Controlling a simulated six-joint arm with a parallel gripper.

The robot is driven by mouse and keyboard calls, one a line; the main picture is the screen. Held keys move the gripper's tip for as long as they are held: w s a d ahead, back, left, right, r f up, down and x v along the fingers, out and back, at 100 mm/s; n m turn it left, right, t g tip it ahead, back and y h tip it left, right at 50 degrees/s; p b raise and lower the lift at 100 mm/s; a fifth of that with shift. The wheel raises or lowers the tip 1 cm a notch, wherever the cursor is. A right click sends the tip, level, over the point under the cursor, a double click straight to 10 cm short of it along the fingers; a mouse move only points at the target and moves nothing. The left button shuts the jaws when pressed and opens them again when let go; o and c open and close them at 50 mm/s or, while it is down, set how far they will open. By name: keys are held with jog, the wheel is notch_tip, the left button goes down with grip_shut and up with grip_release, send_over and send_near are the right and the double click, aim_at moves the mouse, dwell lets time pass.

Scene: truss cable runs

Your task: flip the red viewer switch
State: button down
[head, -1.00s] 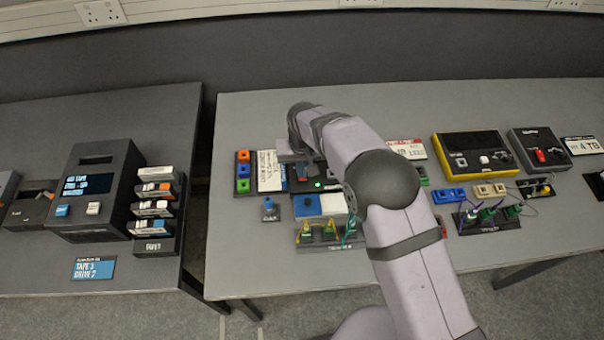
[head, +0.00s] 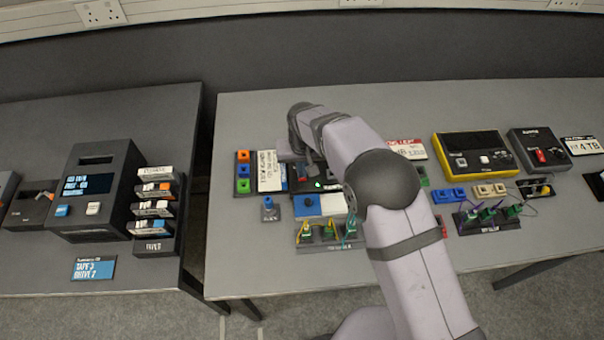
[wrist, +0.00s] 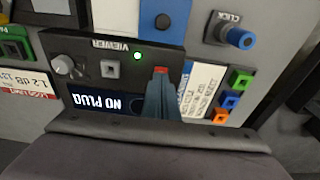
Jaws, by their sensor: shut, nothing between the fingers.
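In the wrist view the viewer panel (wrist: 115,62) is a dark unit seen upside down, with a lit green light (wrist: 138,56) and a screen (wrist: 105,103) reading "NO PLUG". The red viewer switch (wrist: 160,70) shows as a small red tip beside the light. My gripper (wrist: 161,84) is shut and empty. Its fingertips are right at the red switch and hide most of it; I cannot tell whether they touch.
A white label card (wrist: 203,84) and a rack of coloured plugs (wrist: 230,96) sit beside the panel. A blue knob marked "CLICK" (wrist: 238,37) stands near. In the head view a yellow-edged unit (head: 470,153) is to the right; the table's back strip is clear.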

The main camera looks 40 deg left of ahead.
jog(key=shift+f+b, duration=0.55)
jog(key=shift+f, duration=0.2)
dwell(0.8)
notch_tip(320, 180, up, 7)
jog(key=p, duration=0.4)
dwell(0.6)
jog(key=shift+w+d, duration=0.1)
jog(key=w+d+r+m, duration=0.2)
jog(key=d+r, duration=0.1)
jog(key=d, duration=0.7)
jog(key=w+d+r+m+h, duration=0.1)
jog(key=w+d+r, duration=0.2)
jog(key=d, duration=0.7)
jog(key=w+d+r+m, duration=0.2)
jog(key=d+r, duration=0.1)
jog(key=d, duration=0.6)
jog(key=s+d+m, duration=0.2)
jog(key=s+d, duration=0.5)
jog(key=d, duration=0.3)
jog(key=s+d+m+g, duration=0.1)
jog(key=s+d+m, duration=0.1)
jog(key=s+d, duration=0.6)
jog(key=shift+d+r, duration=0.4)
jog(key=shift+d, duration=0.7)
